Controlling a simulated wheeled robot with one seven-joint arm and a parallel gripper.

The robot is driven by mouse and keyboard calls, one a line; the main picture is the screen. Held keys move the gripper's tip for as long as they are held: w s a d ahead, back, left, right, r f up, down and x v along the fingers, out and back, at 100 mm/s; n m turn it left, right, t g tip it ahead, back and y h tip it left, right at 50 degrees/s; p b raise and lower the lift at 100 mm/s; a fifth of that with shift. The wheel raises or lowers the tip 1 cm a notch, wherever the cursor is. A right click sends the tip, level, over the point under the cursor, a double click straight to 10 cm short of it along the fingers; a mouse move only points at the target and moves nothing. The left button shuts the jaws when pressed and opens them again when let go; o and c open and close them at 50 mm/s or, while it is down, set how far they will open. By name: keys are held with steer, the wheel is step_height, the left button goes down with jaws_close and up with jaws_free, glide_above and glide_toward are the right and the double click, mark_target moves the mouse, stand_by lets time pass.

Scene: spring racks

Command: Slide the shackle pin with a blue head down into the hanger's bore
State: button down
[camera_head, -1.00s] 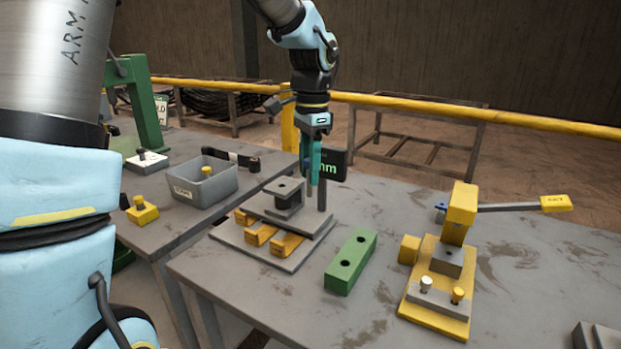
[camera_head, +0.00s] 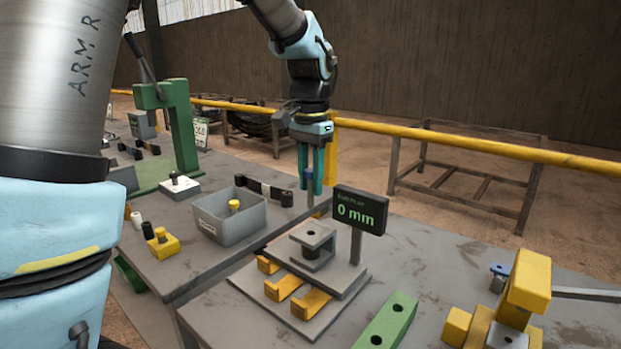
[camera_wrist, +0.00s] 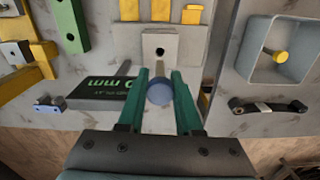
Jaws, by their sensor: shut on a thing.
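My gripper (camera_head: 312,190) is shut on the shackle pin (camera_head: 309,180), a grey pin with a blue head held upright between green fingers. In the wrist view the round blue head (camera_wrist: 159,92) shows between the fingertips. The hanger (camera_head: 313,240) is a grey bracket with a dark round bore in its top, standing on a grey plate. The gripper and pin are above and behind the hanger in the head view, apart from it. In the wrist view the hanger's bore (camera_wrist: 160,51) shows just beyond the pin head. The pin's lower end is hard to make out.
A display reading 0 mm (camera_head: 360,212) stands on a post right beside the hanger. A grey bin (camera_head: 215,228) is at left, a green two-hole block (camera_head: 390,322) and a yellow fixture (camera_head: 525,290) at right.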

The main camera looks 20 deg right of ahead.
mark_target(311, 202)
steer(key=shift+f+b, duration=1.5)
steer(key=shift+f, duration=1.05)
steer(key=shift+p, duration=0.65)
steer(key=shift+f+b, duration=1.2)
steer(key=shift+f, duration=1.05)
steer(key=c, duration=0.5)
jaws_free()
steer(key=shift+o, duration=0.3)
steer(key=o, duration=0.4)
